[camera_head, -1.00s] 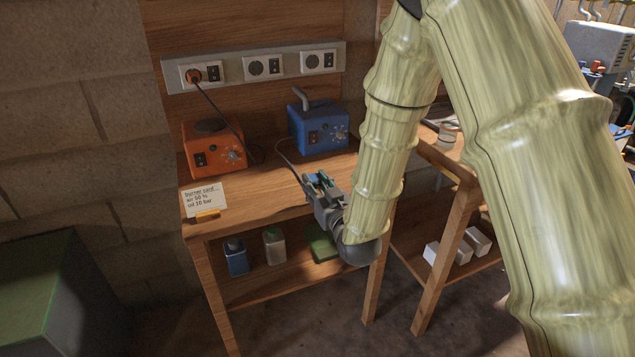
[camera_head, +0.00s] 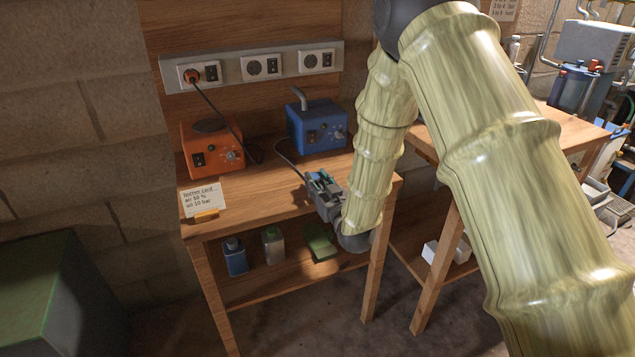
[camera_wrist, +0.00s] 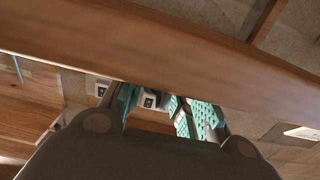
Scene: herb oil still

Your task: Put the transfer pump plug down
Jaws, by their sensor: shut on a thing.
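My gripper (camera_head: 320,180) is at the front right edge of the wooden bench top, shut on the transfer pump plug. The plug itself is mostly hidden between the fingers. A dark cord (camera_head: 289,161) runs from the blue pump box (camera_head: 318,128) to my gripper. In the wrist view, the teal finger pads of my gripper (camera_wrist: 158,108) show beyond the dark palm, and I cannot clearly make out the plug there. I cannot tell whether the plug touches the bench top (camera_head: 262,195).
An orange box (camera_head: 213,150) is plugged into the left socket of the wall strip (camera_head: 250,68); the other two sockets are empty. Bottles (camera_head: 272,246) stand on the lower shelf. The bench's middle is clear. A wooden board (camera_wrist: 150,60) crosses the wrist view.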

